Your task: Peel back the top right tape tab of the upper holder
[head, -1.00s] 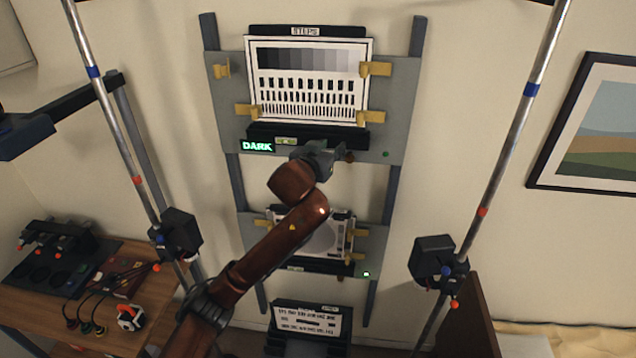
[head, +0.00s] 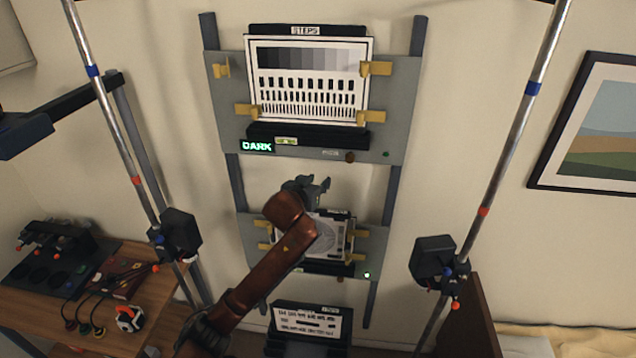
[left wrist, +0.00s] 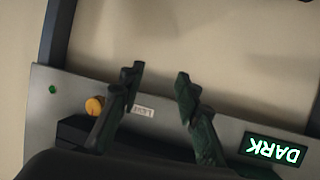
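The upper holder (head: 391,135) is a grey panel bearing a white test chart (head: 307,100) labelled STEPS. Its top right tape tab (head: 376,68) is yellow and lies across the chart's right edge. The top left tab (head: 222,68) is short and clear of the chart. Lower left (head: 248,111) and lower right (head: 370,116) tabs overlap the chart's edges. My left gripper (head: 308,184) is below the upper holder, in front of the gap above the lower holder, apart from the tabs. In the left wrist view its fingers (left wrist: 159,78) are spread and empty. My right gripper is out of view.
The lower holder (head: 375,245) is partly hidden by my left arm. Metal poles with black boxes (head: 433,257) stand either side. A cluttered wooden desk (head: 50,300) is at left.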

